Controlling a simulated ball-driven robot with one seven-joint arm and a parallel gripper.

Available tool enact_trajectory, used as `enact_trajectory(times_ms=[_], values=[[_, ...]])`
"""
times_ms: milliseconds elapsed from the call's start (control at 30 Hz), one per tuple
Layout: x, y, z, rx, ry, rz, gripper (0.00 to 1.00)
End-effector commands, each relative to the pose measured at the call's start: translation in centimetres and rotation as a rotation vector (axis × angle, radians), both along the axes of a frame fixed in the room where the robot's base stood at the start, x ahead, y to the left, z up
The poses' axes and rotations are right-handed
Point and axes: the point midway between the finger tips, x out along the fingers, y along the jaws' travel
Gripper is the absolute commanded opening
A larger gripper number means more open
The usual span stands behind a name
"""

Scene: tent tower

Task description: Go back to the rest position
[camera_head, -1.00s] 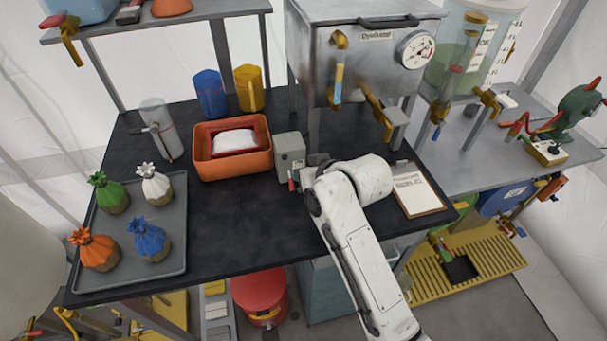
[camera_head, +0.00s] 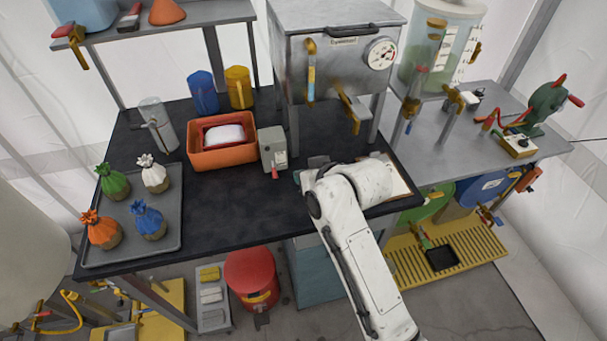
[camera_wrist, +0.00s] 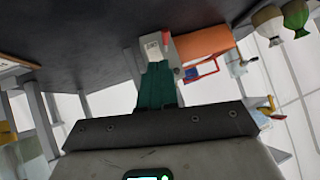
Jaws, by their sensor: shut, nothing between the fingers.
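My white arm reaches up from the lower right of the head view, and its end is over the front edge of the black bench (camera_head: 235,205). My gripper shows in the wrist view as dark green fingers (camera_wrist: 157,85) close together with nothing between them. In the head view the fingers are mostly hidden behind the arm's wrist. The grey box with a red lever (camera_head: 272,148) stands on the bench to the left of the gripper, and it also shows in the wrist view (camera_wrist: 152,48) beyond the fingertips.
An orange bin (camera_head: 222,155) holds a white-filled red tray. A grey tray (camera_head: 130,245) with several tied pouches is at left. A metal oven (camera_head: 335,75) stands behind the arm. A clipboard (camera_head: 398,178) is partly covered by my arm. Bare bench lies left of the arm.

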Motion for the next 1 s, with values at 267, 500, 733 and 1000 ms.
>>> enact_trajectory(times_ms=[267, 500, 733, 1000], values=[[0.0, 0.0, -0.1, 0.000, 0.000, 0.000, 0.00], [-1.9, -1.8, -2.0, -0.014, 0.043, -0.027, 0.00], [-11.4, -10.3, -8.7, -0.098, 0.233, -0.153, 0.00], [-25.9, -21.0, -13.3, -0.238, 0.490, -0.329, 0.00]])
